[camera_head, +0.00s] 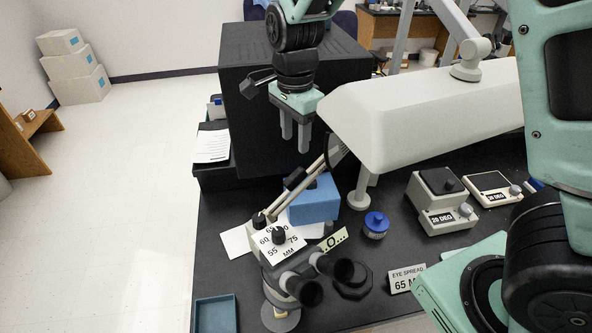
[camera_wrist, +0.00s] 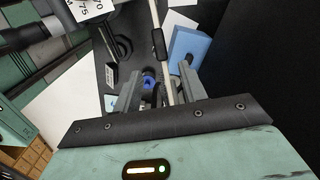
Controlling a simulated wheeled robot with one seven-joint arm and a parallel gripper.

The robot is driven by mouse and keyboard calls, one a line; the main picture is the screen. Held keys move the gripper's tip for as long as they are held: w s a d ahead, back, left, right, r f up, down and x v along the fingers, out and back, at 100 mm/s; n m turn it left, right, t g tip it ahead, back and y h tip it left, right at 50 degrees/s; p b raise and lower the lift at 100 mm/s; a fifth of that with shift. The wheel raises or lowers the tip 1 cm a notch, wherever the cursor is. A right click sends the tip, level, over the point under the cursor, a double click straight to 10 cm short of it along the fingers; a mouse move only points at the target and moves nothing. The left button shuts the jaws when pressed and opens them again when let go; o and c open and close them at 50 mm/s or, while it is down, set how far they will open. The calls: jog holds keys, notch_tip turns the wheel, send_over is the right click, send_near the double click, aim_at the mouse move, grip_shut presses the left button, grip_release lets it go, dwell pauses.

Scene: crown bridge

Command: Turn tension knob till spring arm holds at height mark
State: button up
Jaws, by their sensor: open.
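A slim arm of parallel pale rods (camera_head: 321,166) slants up and right from the microscope (camera_head: 290,285) on the black bench; I take it for the spring arm. It carries a black sleeve (camera_head: 295,179), also seen in the wrist view (camera_wrist: 158,44). Small black knobs (camera_head: 259,220) sit at its lower end; I cannot tell which is the tension knob. No height mark can be made out. My gripper (camera_head: 294,146) is open and empty, pointing down above the rods. In the wrist view the rods run up between its fingers (camera_wrist: 160,78).
A blue block (camera_head: 315,203) is beside the rods. A dial card (camera_head: 270,255) with a black knob tops the microscope. A blue-lidded jar (camera_head: 376,225), an eye-spread sign (camera_head: 403,280) and 20 DEG boxes (camera_head: 440,205) stand right. A big white hood (camera_head: 425,115) hangs close right of my gripper.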

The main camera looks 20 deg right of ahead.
aim_at(295, 174)
notch_tip(295, 174, down, 11)
jog(key=shift+f+p, duration=0.2)
jog(key=shift+p, duration=0.55)
grip_shut()
jog(key=shift+r, duration=0.15)
